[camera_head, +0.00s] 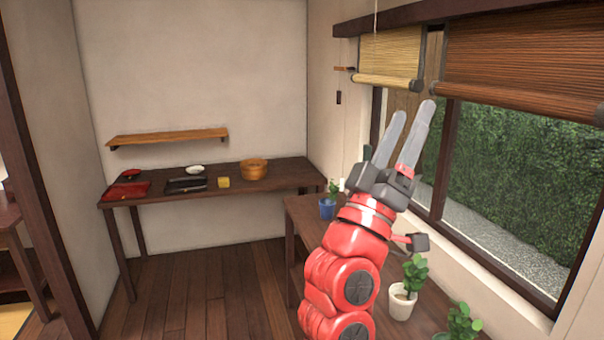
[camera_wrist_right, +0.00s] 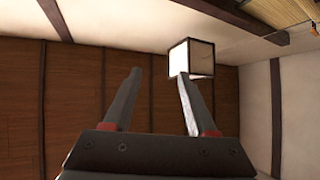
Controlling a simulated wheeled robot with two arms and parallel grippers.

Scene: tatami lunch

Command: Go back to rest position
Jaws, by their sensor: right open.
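My right gripper (camera_head: 406,136) is raised in front of the window, its two grey fingers pointing up, apart and empty. My red right arm rises from the bottom of the head view, above the low dark table by the window. In the right wrist view the gripper (camera_wrist_right: 158,92) shows open, with the dark wooden ceiling and a white box-shaped lamp (camera_wrist_right: 191,58) beyond its fingers. My left gripper is not in view.
A blue pot (camera_head: 327,208) and a white pot (camera_head: 401,302) with plants stand on the low table (camera_head: 300,212). Bamboo blinds (camera_head: 530,60) hang above the window. A dark side table (camera_head: 230,201) with a wooden tub (camera_head: 254,169) stands at the back. The floor at left is clear.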

